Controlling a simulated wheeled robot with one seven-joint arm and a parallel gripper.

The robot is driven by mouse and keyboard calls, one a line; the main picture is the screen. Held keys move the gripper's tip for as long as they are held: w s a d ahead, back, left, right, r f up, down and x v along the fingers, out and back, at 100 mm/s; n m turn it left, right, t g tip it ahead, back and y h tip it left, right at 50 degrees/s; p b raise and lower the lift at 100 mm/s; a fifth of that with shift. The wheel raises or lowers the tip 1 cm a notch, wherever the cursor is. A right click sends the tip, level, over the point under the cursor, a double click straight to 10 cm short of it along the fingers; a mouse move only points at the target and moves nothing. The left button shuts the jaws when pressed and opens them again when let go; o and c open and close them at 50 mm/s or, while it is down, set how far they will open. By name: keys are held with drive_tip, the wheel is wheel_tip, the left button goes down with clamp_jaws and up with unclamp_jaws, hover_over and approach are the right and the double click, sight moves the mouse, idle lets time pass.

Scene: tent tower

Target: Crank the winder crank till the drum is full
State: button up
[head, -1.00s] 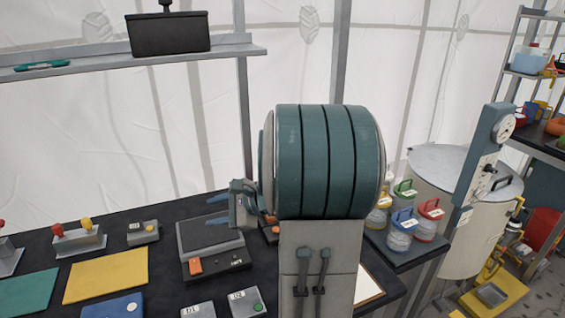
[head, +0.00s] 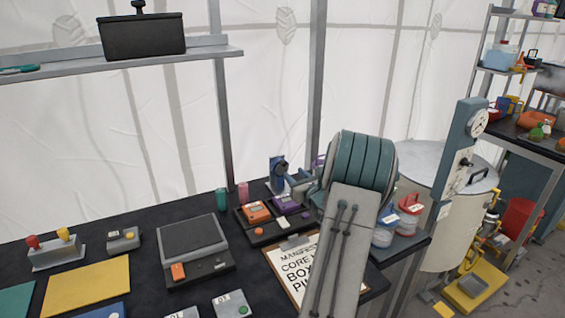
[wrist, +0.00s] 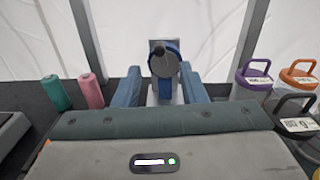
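The winder (head: 277,172) stands at the back of the black bench, a small upright blue unit. In the wrist view the winder (wrist: 168,72) shows a round blue face on a pale upright plate. A dark round knob, apparently the crank's handle (wrist: 159,65), is at the front of it. How full the drum is cannot be made out. My gripper (head: 297,184) is just right of the winder in the head view. In the wrist view my gripper (wrist: 160,80) has its two blue fingers wide apart, with the winder showing between them; contact cannot be told.
Green (head: 221,199) and pink (head: 243,193) cylinders stand left of the winder. Orange (head: 255,212) and purple (head: 286,203) devices sit in front. A clipboard (head: 290,270) lies nearer. Lidded jars (head: 409,215) stand right of my arm. A dark scale-like unit (head: 190,236) is at left.

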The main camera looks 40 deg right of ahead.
sight(285, 165)
drive_tip(key=p+x, duration=0.1)
drive_tip(key=x, duration=0.8)
drive_tip(key=shift+w+d+p, duration=0.1)
drive_tip(key=shift+w+p, duration=0.25)
drive_tip(key=shift+p, duration=0.05)
clamp_jaws()
